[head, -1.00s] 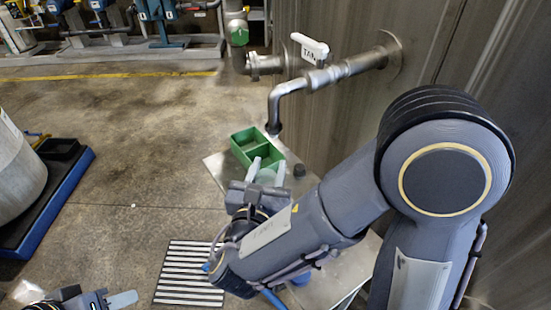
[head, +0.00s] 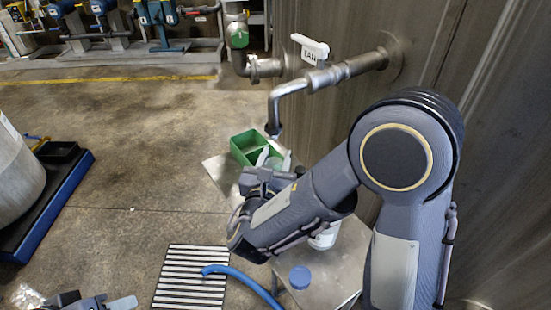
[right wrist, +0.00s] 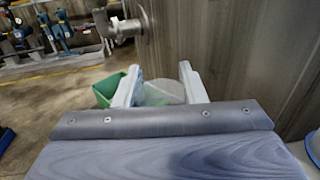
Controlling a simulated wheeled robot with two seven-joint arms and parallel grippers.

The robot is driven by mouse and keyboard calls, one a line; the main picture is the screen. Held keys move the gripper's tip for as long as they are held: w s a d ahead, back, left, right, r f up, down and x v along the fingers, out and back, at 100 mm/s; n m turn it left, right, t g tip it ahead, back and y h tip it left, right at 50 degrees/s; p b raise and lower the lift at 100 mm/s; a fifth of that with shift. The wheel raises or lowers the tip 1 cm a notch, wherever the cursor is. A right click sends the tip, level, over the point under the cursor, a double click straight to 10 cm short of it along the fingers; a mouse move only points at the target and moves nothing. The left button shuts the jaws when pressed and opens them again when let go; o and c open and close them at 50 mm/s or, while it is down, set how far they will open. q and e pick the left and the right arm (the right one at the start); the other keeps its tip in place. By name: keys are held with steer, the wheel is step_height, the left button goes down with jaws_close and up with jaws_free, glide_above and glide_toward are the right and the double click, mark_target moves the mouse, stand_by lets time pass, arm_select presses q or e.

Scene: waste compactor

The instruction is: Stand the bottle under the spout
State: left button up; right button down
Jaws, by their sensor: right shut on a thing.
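My right gripper (head: 273,160) is shut on a pale, translucent bottle (right wrist: 163,92), which shows between the two fingers in the right wrist view. In the head view the bottle is mostly hidden by the gripper and looks close to upright. The metal spout (head: 274,128) bends down from the wall pipe, its mouth just above and near the gripper in the picture. I cannot tell whether the bottle touches the bench (head: 215,165). My left gripper (head: 118,304) is at the bottom left edge, only partly in view.
A green divided crate (head: 240,148) stands on the bench beside the gripper. A white container (head: 325,237) and a blue lid (head: 300,277) are nearer me. A white-handled valve (head: 310,47) is on the pipe. A blue hose (head: 240,274) crosses the floor grate (head: 185,285).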

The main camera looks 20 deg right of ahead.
steer(key=shift+f, duration=0.2)
steer(key=c, duration=0.9)
jaws_free()
steer(key=shift+r, duration=0.3)
steer(key=v, duration=1.2)
